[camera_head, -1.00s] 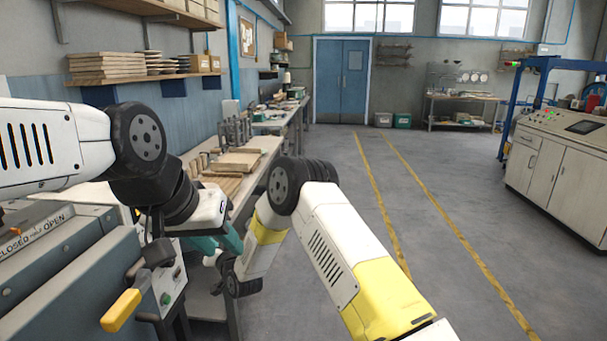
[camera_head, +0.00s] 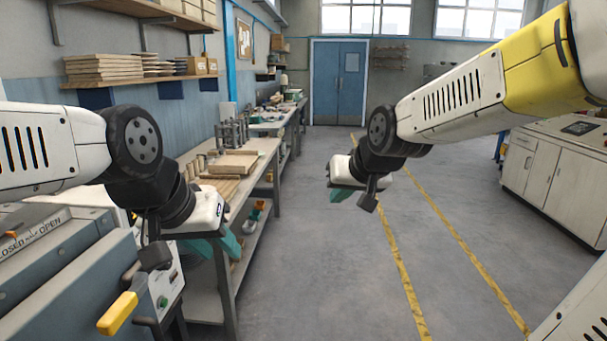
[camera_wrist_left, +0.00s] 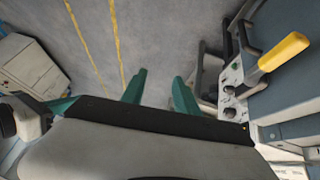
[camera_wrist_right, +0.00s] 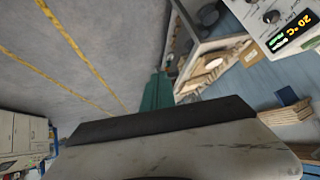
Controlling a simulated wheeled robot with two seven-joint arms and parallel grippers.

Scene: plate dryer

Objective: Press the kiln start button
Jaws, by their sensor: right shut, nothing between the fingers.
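A grey-blue machine (camera_head: 75,270) with a label reading CLOSED, HALF, OPEN stands at the lower left in the head view. Its control panel has a green button (camera_head: 162,302); the panel (camera_wrist_left: 233,82) with its knobs also shows in the left wrist view. I cannot tell for certain that this is the kiln start button. My left gripper (camera_head: 222,248) hangs above and right of the panel; its teal fingers (camera_wrist_left: 159,76) are apart and empty. My right gripper (camera_head: 342,195) is over the open aisle, well away from the panel; its teal fingers (camera_wrist_right: 157,90) are together and empty.
A yellow handle (camera_head: 118,313) sticks out in front of the panel. A workbench (camera_head: 262,150) with boards runs along the left wall. A panel (camera_wrist_right: 280,25) reading 20 °C shows in the right wrist view. A white cabinet (camera_head: 555,180) stands right; the aisle floor is clear.

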